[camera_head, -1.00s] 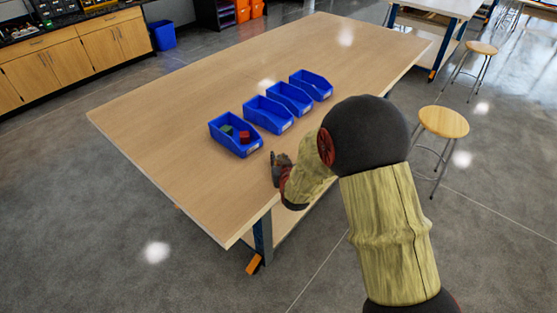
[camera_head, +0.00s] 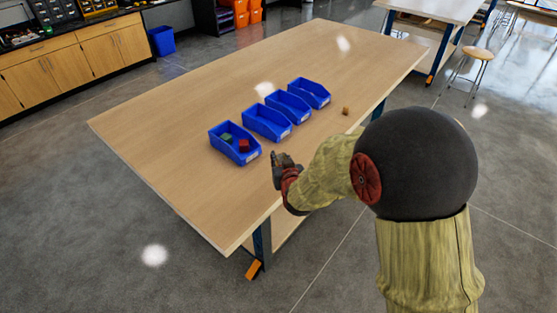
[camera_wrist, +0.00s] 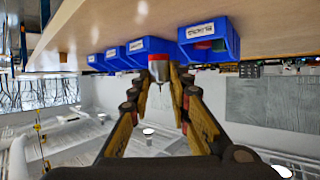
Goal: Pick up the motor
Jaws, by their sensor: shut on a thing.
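My gripper (camera_head: 279,168) is over the near right edge of the wooden table, just in front of the nearest blue bin. In the wrist view the two fingers of my gripper (camera_wrist: 161,88) close on a small silver cylinder with a red band, which I take for the motor (camera_wrist: 160,70). It sits between the fingertips, its narrow end toward me. In the head view the motor is too small or hidden to make out. I cannot tell whether it touches the table.
Several blue bins stand in a row on the table (camera_head: 190,95). The nearest bin (camera_head: 237,156) holds a green and a red block; the other bins look empty. A stool (camera_head: 478,54) stands beyond. The left table area is clear.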

